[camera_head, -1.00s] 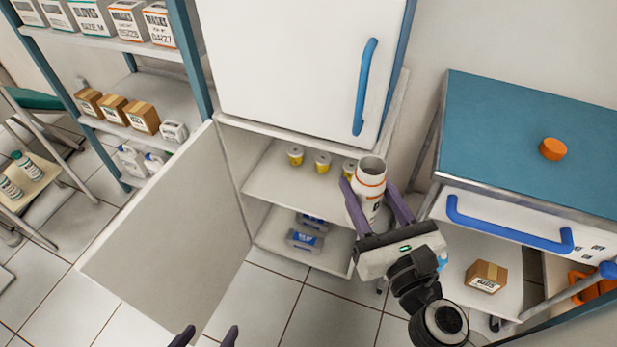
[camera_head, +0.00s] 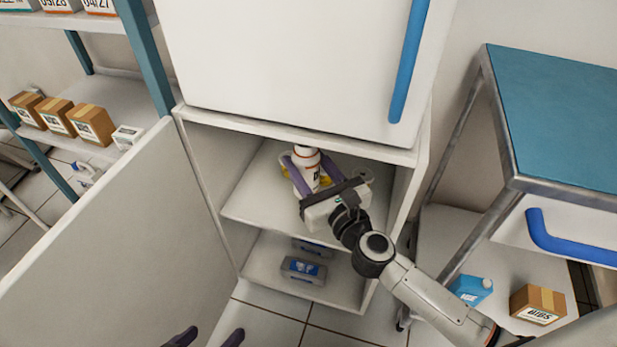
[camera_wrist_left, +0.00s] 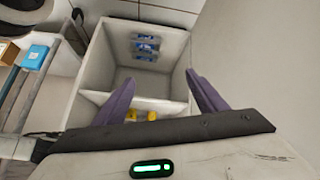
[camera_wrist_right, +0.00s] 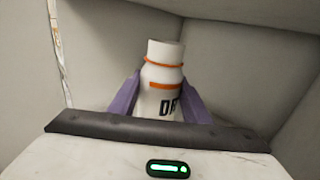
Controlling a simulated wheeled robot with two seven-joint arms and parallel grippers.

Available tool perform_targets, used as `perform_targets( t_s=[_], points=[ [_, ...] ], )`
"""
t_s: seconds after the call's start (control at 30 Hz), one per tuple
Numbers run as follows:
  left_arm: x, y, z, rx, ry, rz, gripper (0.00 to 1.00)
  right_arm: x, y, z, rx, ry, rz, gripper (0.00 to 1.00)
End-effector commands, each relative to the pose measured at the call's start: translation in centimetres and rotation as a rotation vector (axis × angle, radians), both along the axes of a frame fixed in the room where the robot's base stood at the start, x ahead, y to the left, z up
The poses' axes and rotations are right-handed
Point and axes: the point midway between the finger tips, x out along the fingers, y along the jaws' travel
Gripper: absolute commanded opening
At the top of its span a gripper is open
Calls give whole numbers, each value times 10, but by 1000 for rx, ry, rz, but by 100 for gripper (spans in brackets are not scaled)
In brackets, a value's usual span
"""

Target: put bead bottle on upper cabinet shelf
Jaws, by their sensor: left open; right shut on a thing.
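The white bead bottle (camera_head: 307,169) with orange bands is held upright by my right gripper (camera_head: 311,176), which is shut on it. It also shows between the purple fingers in the right wrist view (camera_wrist_right: 163,80). The bottle is inside the open lower cabinet, over the upper shelf (camera_head: 262,205). I cannot tell whether its base touches the shelf. Yellow cups (camera_wrist_left: 152,115) stand on that shelf, partly hidden behind the bottle and gripper in the head view. My left gripper (camera_head: 211,338) is open and empty at the bottom edge of the head view, outside the cabinet.
The open cabinet door (camera_head: 110,240) stands out on the left. Blue-labelled packs (camera_head: 303,269) lie on the lower shelf. A closed upper door with a blue handle (camera_head: 409,62) is above. A blue-topped cart (camera_head: 560,120) stands right, with a cardboard box (camera_head: 538,304) below.

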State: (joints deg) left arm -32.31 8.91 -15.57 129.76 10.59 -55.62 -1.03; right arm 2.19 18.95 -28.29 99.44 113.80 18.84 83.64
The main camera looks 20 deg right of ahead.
Motion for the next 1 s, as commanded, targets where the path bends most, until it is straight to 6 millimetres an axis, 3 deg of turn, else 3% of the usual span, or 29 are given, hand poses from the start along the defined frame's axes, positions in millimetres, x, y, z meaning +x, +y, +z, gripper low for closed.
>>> perform_targets(
  t_s=[0.03, 0.1, 0.37, 0.6, 1.0],
  points=[
    [2, -4, -12, 5, 11, -26, 65, 0, 0, -19, -1, 0, 0, 12],
    [4, -10, -7, -29, -9, -29, 65, 0, 0, -32, 0, -1, 0, 12],
    [9, -24, 14, -114, -70, -30, 65, 0, 0, -53, -2, -2, 0, 12],
    [12, -37, 32, -210, -141, -32, 65, 0, 0, -84, -1, -2, -1, 12],
    [12, -39, 41, -232, -154, -33, 65, 0, 0, -87, -1, -2, -1, 12]
  ],
)
